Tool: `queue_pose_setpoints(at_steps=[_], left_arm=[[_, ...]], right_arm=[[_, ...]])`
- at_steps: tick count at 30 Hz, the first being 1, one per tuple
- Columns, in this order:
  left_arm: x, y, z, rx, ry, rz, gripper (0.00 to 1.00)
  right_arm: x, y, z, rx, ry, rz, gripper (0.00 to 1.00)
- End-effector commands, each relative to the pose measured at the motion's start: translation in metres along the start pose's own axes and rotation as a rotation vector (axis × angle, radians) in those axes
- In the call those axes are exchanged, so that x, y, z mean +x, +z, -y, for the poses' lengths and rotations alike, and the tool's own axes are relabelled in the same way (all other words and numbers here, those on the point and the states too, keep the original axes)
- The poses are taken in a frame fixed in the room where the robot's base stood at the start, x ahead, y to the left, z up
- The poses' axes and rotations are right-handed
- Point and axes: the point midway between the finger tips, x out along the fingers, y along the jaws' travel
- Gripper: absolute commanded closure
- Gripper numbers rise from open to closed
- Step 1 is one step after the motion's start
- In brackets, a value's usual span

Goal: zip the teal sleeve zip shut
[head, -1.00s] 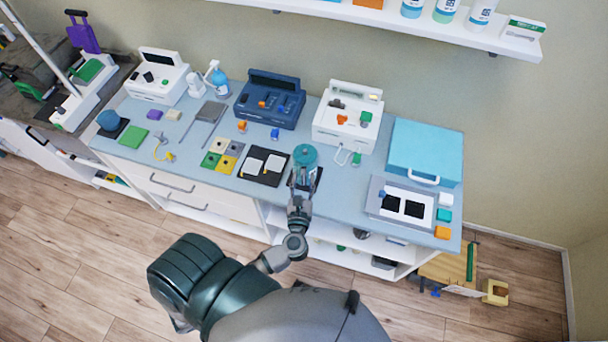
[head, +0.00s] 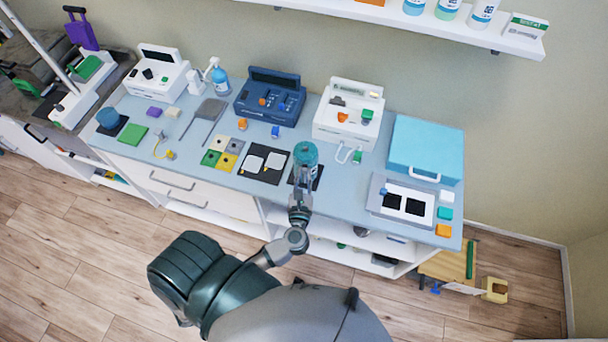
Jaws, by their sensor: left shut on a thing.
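A teal, round-topped thing (head: 305,152), which I take to be the teal sleeve, stands on a dark mat (head: 318,178) near the front middle of the bench. My left gripper (head: 304,177) reaches it from the front edge and is shut at its near side. I take it to be holding the sleeve's zip, but the zip pull and the zip line are too small and hidden by the fingers to make out. My right gripper is not in view.
The blue-grey bench top (head: 345,205) is bare just right of the sleeve. A black mat with white pads (head: 264,163) lies left. A grey tray with black pads (head: 376,205) lies right. A white device (head: 348,112) and navy device (head: 268,97) stand behind.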

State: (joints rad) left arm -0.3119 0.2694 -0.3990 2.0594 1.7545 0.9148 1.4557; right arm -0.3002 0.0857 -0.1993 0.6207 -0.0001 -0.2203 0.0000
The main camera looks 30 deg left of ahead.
Motion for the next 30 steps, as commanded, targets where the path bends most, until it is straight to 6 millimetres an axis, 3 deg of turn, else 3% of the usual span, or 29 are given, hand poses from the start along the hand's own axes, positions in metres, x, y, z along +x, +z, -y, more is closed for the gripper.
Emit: queue_pose_setpoints(at_steps=[12,23,24,26,27,30], left_arm=[[0.0,-0.083,-0.001,0.0,0.003,-0.003,1.0],[-0.001,-0.087,-0.001,0.002,0.001,-0.008,1.0],[-0.001,-0.087,-0.001,0.002,0.001,-0.009,0.79],[-0.001,-0.087,-0.001,0.002,0.001,-0.008,0.64],[-0.001,-0.087,-0.001,0.002,0.001,-0.007,0.58],[-0.001,-0.086,-0.001,0.001,0.002,-0.005,0.58]], right_arm=[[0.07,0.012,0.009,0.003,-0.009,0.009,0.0],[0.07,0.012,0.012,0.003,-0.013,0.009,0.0],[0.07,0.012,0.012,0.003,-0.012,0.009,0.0],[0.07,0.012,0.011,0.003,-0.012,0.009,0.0],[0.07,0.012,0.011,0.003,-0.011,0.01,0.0],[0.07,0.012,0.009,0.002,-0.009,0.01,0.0]])
